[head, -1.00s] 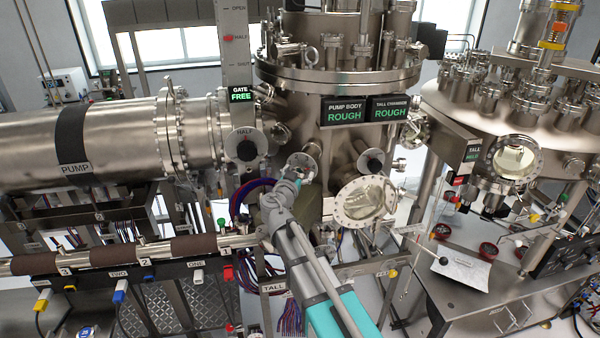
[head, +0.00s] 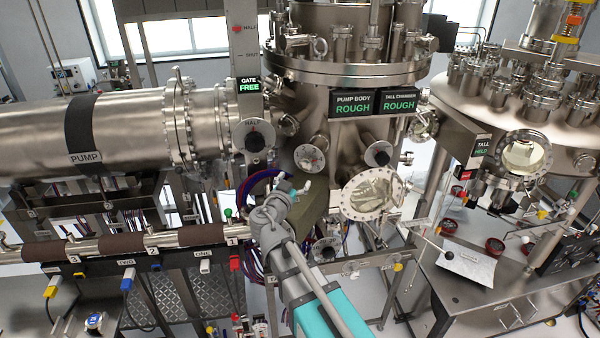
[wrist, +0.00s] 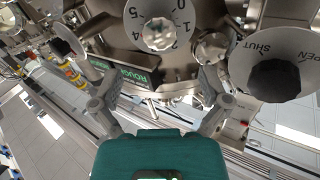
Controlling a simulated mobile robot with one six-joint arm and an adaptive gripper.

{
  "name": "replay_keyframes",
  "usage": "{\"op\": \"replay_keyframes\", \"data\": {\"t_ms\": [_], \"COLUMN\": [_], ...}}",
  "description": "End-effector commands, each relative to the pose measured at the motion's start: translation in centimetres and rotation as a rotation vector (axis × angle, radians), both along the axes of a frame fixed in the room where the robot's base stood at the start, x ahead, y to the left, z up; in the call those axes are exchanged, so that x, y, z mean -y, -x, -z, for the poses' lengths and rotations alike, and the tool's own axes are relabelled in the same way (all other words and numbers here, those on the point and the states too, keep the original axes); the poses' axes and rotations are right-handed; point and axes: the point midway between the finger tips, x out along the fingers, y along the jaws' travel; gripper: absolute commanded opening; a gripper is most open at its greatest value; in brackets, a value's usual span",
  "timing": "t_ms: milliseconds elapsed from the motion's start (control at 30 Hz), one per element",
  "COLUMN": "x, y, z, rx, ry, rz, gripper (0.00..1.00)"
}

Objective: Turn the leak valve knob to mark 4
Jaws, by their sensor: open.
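The leak valve knob (head: 309,157) is a light grey knob on a round pale dial, on the lower front of the central chamber in the head view. It shows at the top middle of the wrist view (wrist: 158,34), where digits 0, 1 and 2 can be made out. I cannot tell the knob's exact setting. My gripper (head: 298,188) is below the dial in the head view, apart from it. In the wrist view my gripper (wrist: 160,97) has its fingers spread wide, with nothing between them and the dial beyond the fingertips.
A black gate knob (head: 255,141) is left of the dial and another black knob (head: 378,154) is right of it. A round window flange (head: 369,194) sits low on the right. The gate knob's OPEN/SHUT plate (wrist: 248,65) is close to my finger in the wrist view.

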Motion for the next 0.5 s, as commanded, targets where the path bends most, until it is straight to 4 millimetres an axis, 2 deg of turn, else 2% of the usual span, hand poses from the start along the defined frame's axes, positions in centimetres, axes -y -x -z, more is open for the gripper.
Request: {"op": "replay_keyframes", "data": {"t_ms": [33, 200, 500], "x": [-0.2, -0.6, -0.8], "y": [0.9, 2.2, 2.8], "z": [0.0, 0.0, 0.0], "rx": [0.0, 0.0, 0.0], "ry": [0.0, 0.0, 0.0], "rz": [-0.002, -0.001, 0.0], "gripper": [0.95, 0.95, 0.95]}}
